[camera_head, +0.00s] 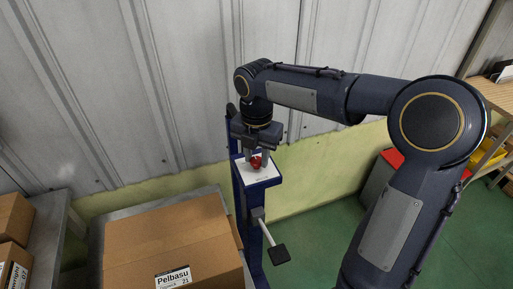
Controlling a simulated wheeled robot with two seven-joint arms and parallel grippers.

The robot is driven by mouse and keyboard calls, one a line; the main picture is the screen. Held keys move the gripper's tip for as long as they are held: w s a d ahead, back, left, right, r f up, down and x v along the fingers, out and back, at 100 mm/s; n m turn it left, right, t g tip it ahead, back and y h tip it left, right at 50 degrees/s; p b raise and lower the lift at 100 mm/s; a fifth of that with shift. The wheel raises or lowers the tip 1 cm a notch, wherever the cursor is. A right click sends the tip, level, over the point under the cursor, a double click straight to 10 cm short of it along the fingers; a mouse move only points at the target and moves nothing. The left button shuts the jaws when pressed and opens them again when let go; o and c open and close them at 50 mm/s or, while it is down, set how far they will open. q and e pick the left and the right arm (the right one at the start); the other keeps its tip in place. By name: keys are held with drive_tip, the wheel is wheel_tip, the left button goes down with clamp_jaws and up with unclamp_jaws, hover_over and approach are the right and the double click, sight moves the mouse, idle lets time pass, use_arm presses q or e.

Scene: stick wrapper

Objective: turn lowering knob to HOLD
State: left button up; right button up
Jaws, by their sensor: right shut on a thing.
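The red lowering knob (256,162) sits on the white top panel (270,173) of a blue post-mounted control stand (240,197). My right gripper (257,159) points down at the panel and is shut on the knob, with a finger on either side of it. The fingers hide part of the knob. The panel markings, including HOLD, are too small to read, so I cannot tell which way the knob is turned. My left gripper is not in view.
A cardboard box (165,243) stands on a grey surface left of the stand. A black pedal or handle (279,254) sticks out from the post, low on its right. More boxes (14,217) are at far left. A corrugated wall (180,80) is close behind. Green floor (310,250) is clear at right.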

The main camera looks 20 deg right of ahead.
sight(256, 160)
drive_tip(key=n+p, duration=0.1)
drive_tip(key=n, duration=0.1)
drive_tip(key=n+p, duration=0.2)
drive_tip(key=n, duration=0.1)
drive_tip(key=shift+r+n, duration=0.2)
drive_tip(key=shift+n, duration=0.1)
drive_tip(key=shift+f+n+p, duration=0.1)
drive_tip(key=shift+n+p, duration=1.15)
drive_tip(key=shift+n, duration=0.65)
drive_tip(key=o, duration=1)
drive_tip(key=shift+c, duration=0.2)
wheel_tip(256, 160, up, 8)
drive_tip(key=shift+f, duration=0.15)
